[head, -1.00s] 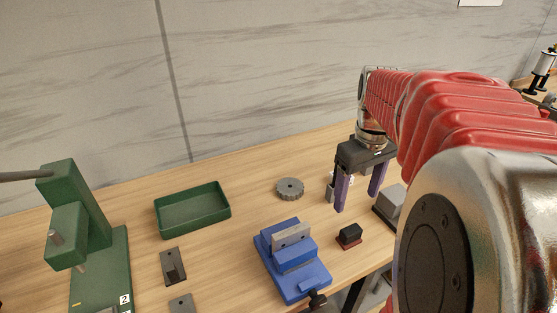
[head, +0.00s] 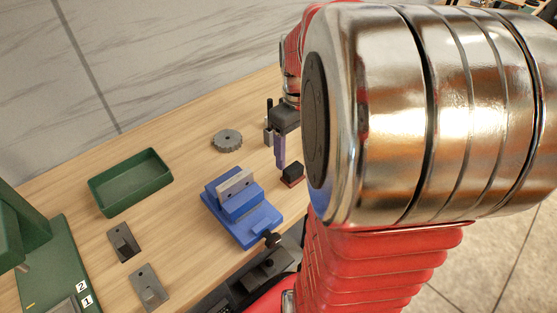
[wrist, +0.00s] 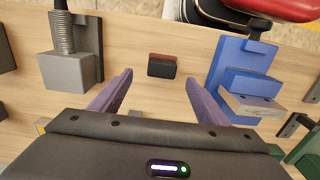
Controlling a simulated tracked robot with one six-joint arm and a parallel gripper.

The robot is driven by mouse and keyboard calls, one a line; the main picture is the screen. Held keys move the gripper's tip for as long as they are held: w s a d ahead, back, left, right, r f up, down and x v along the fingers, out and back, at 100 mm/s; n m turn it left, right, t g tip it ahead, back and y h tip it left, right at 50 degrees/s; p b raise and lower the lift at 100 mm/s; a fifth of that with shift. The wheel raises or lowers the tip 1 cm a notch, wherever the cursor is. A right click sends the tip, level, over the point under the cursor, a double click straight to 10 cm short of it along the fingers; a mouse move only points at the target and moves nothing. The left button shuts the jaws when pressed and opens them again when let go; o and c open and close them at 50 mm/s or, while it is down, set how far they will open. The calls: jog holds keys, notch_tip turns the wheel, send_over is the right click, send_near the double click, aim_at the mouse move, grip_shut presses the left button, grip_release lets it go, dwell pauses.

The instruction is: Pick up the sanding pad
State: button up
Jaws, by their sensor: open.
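The sanding pad is a small black block with a dark red underside (head: 292,172), lying on the wooden table to the right of the blue vise. In the wrist view the pad (wrist: 162,66) lies ahead of the gap between my fingertips, nearly centred. My gripper (wrist: 159,78) is open and empty, its two purple fingers either side of that gap. In the head view my gripper (head: 281,166) points down beside the pad; my arm hides part of it. I cannot tell its exact height above the table.
A blue vise (head: 240,208) stands close to the pad. A grey gear (head: 227,141), a green tray (head: 130,183) and dark metal plates (head: 123,242) lie further left. In the wrist view a grey block with a spring post (wrist: 70,70) stands left of the pad.

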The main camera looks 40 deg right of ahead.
aim_at(294, 167)
jog(key=shift+f, duration=1.05)
jog(key=shift+f, duration=0.15)
jog(key=shift+a+f, duration=0.15)
jog(key=shift+f, duration=2.3)
jog(key=shift+c, duration=0.5)
jog(key=c, duration=1.1)
